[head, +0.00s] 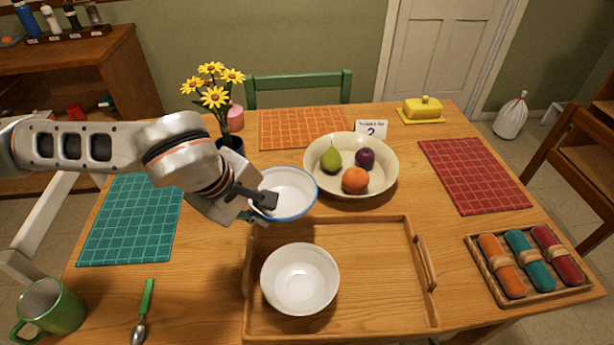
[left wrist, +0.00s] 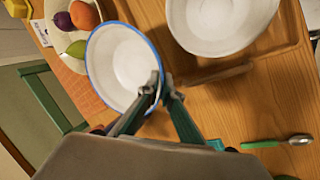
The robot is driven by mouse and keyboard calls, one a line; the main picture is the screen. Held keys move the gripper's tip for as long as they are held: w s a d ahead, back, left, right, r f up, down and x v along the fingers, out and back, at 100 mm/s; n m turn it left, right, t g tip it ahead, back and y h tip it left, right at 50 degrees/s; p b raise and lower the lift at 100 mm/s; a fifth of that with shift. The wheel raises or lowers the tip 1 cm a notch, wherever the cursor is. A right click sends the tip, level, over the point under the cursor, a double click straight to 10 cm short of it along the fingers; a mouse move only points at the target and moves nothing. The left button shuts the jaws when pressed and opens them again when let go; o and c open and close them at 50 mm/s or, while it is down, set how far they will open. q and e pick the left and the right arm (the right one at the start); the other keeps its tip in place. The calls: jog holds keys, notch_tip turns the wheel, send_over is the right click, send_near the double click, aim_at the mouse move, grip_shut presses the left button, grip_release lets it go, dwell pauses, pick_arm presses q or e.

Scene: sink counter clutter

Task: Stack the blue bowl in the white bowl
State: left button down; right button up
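The blue bowl (head: 290,190), white inside with a blue rim, is behind the tray and left of the fruit bowl in the head view. My left gripper (head: 262,208) has its fingers on either side of the blue bowl's near-left rim, pinching it. In the left wrist view the gripper (left wrist: 165,88) grips the edge of the blue bowl (left wrist: 120,65). I cannot tell whether the bowl touches the table. The white bowl (head: 300,279) stands upright and empty in the tray's left part; it also shows in the left wrist view (left wrist: 220,22). My right gripper is not in view.
The wooden tray (head: 385,290) has raised walls and handles. A cream fruit bowl (head: 385,180) stands close to the blue bowl's right. A flower vase (head: 232,145) stands behind my left gripper.

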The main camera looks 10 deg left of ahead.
pick_arm(q)
jog(key=w+a+f, duration=0.1)
jog(key=w, duration=0.2)
jog(key=w+a+f+b, duration=0.1)
jog(key=w+f, duration=0.1)
jog(key=w, duration=0.1)
jog(key=w+a+f, duration=0.1)
jog(key=w+f, duration=0.1)
jog(key=w, duration=0.1)
jog(key=shift+w+f, duration=0.15)
jog(key=shift+w, duration=0.05)
jog(key=shift+w+a+f, duration=0.2)
jog(key=shift+w+f, duration=0.05)
jog(key=shift+w, duration=0.3)
jog(key=shift+w+a+f+b, duration=0.2)
jog(key=shift+w+f+b, duration=0.05)
jog(key=shift+w+f, duration=0.3)
jog(key=shift+w+a+f+b, duration=0.25)
jog(key=shift+w+f, duration=0.2)
jog(key=shift+w, duration=0.25)
